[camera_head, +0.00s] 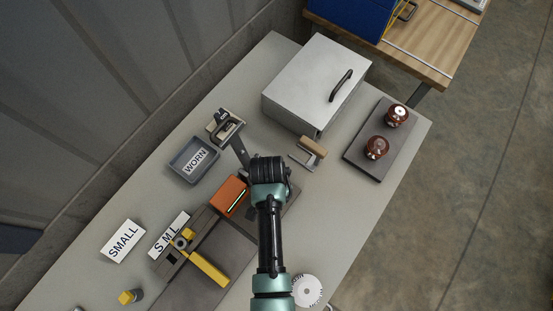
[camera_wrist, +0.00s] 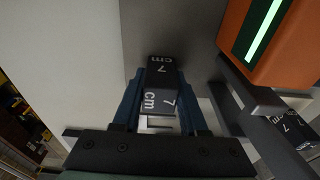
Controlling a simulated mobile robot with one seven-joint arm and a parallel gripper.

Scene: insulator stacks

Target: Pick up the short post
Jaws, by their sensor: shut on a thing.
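A black square post marked "7 cm" (camera_wrist: 159,88) stands between the two blue fingers of my gripper (camera_wrist: 157,82) in the wrist view. My gripper is shut on it, one finger on each side. A dark surface lies beyond the post; whether the post touches it I cannot tell. Another dark piece marked "7" (camera_wrist: 290,124) shows at the right of the wrist view. In the head view my arm covers the gripper and the held post.
An orange box (camera_head: 229,196) with a green strip is close beside my gripper. A "WORN" tray (camera_head: 174,163), a grey case (camera_head: 310,75), a wooden-handled tool (camera_head: 312,146) and a dark plate (camera_head: 360,157) with two brown insulators surround it. Bare table (camera_head: 345,205) lies right of my arm.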

